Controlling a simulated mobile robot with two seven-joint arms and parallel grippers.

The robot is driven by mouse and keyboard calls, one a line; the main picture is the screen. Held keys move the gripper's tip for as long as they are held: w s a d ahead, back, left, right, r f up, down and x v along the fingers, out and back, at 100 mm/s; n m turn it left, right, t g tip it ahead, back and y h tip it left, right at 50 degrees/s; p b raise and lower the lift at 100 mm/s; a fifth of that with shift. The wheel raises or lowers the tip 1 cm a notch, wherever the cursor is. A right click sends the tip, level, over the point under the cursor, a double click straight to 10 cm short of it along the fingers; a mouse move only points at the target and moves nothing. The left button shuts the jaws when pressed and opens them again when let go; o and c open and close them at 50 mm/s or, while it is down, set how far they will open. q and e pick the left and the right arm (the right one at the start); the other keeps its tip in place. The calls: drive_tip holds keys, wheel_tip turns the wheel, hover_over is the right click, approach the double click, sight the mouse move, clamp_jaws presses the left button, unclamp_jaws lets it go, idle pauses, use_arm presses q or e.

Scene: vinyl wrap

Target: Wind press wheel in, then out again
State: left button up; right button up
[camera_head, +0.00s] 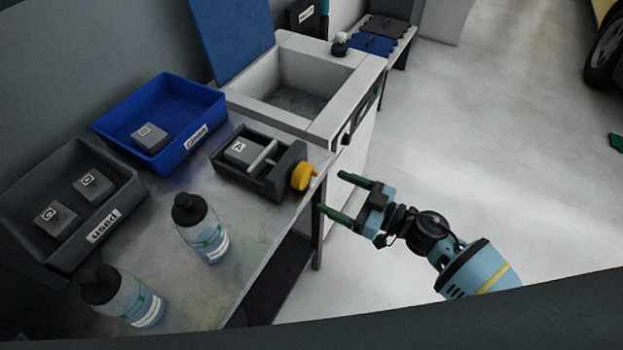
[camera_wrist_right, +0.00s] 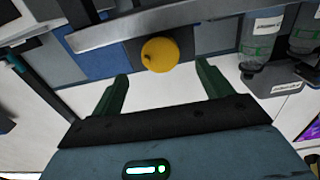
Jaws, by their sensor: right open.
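The press (camera_head: 257,165) is a dark open box at the bench's right edge, with a grey block marked A (camera_head: 240,151) inside and a light plate beside the block. Its yellow wheel (camera_head: 304,176) sticks out on the right side past the bench edge. My right gripper (camera_head: 330,193) is open and empty, just right of the wheel and apart from it. In the right wrist view the wheel (camera_wrist_right: 160,54) shows beyond and between the two green fingers (camera_wrist_right: 160,90). My left gripper does not show.
A blue tray (camera_head: 206,102) holds one grey block; a dark tray (camera_head: 22,181) labelled used holds blocks C and D. Two bottles (camera_head: 203,229) (camera_head: 124,298) stand at the front. A sink-like basin (camera_head: 350,78) is behind the press. Open floor (camera_head: 480,150) lies right.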

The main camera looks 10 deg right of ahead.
sight(308, 179)
drive_tip(key=x, duration=0.6)
drive_tip(key=shift+w+a, duration=0.25)
drive_tip(key=shift+a, duration=0.05)
drive_tip(key=shift+c, duration=0.2)
drive_tip(key=c, duration=1)
